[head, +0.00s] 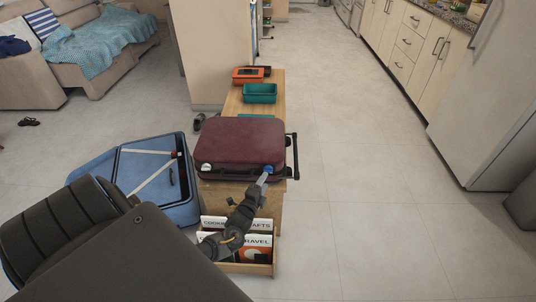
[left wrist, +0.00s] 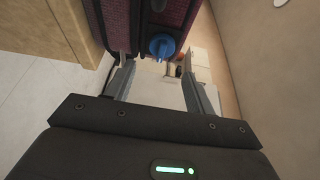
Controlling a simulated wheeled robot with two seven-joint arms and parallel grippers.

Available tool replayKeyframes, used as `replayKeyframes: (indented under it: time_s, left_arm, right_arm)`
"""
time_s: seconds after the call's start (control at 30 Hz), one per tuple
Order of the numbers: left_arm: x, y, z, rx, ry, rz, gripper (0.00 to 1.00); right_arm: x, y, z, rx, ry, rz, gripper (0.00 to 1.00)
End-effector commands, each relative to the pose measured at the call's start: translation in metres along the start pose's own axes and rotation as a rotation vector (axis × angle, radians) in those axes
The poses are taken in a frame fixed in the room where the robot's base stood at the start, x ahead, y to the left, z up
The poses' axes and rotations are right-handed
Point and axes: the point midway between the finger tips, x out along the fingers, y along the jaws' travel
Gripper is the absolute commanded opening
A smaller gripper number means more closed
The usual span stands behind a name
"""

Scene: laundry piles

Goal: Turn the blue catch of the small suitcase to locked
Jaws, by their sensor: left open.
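The small maroon suitcase (head: 242,138) lies flat and closed on a wooden bench. Its blue catch (head: 269,169) is on the near side, toward the right end. In the left wrist view the round blue catch (left wrist: 161,46) shows just beyond and between the fingertips, apart from them. I cannot tell which way it is turned. A white catch (head: 206,167) is at the left end of the same side. My left gripper (head: 263,178) is open and empty, close in front of the blue catch; it also shows in the left wrist view (left wrist: 157,70). My right gripper is out of view.
An open blue suitcase (head: 184,212) lies on the floor left of the bench (head: 233,104). A wooden box (head: 262,269) with book-like items stands below my left gripper. A teal bin (head: 260,92) and an orange item (head: 247,75) sit farther back. Floor at right is clear.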

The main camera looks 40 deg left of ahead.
Motion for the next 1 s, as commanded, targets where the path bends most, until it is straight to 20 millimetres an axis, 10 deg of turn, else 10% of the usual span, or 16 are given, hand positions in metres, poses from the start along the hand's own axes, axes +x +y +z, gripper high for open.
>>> replayKeyframes:
  time_s: [0.33, 1.0]
  left_arm:
    - [-0.049, -0.001, -0.001, 0.000, 0.001, -0.001, 0.54]
    - [-0.053, 0.001, 0.000, -0.002, -0.001, 0.004, 0.54]
  right_arm:
    - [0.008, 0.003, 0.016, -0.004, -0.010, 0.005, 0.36]
    - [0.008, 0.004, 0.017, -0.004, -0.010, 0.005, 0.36]
